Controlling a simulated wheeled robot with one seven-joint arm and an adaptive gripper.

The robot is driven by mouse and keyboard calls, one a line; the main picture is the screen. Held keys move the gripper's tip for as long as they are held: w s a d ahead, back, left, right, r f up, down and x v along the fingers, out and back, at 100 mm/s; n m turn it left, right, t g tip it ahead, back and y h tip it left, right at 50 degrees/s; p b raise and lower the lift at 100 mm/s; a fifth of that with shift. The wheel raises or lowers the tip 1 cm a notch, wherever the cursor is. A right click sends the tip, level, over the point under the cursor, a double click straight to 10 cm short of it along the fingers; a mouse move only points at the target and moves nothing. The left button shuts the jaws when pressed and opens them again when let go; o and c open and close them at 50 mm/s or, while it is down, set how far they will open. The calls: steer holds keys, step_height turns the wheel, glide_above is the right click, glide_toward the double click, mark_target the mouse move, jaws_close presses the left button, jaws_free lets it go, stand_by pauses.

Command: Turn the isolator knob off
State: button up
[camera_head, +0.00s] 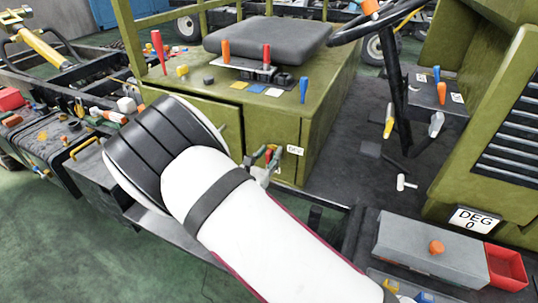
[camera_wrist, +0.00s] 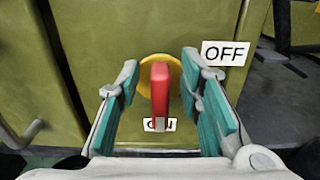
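The isolator knob is a red bar handle (camera_wrist: 160,90) on a round yellow plate (camera_wrist: 174,70), set on an olive green panel in the wrist view. The bar stands upright, its lower end over a white label (camera_wrist: 170,125) that is partly hidden, its text hard to read. An OFF label (camera_wrist: 225,53) is to the upper right of the knob. My gripper (camera_wrist: 160,62) is open, with one teal-padded finger on each side of the bar and a visible gap on both sides. In the head view, my gripper (camera_head: 266,162) is at the panel beside the OFF label (camera_head: 295,150).
A seat (camera_head: 268,43) and several coloured levers are above the panel. A steering wheel (camera_head: 378,20) stands to the right. A grey toolbox (camera_head: 430,245) and a red bin (camera_head: 506,268) are at the lower right. A dark floor lies right of the panel.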

jaws_close()
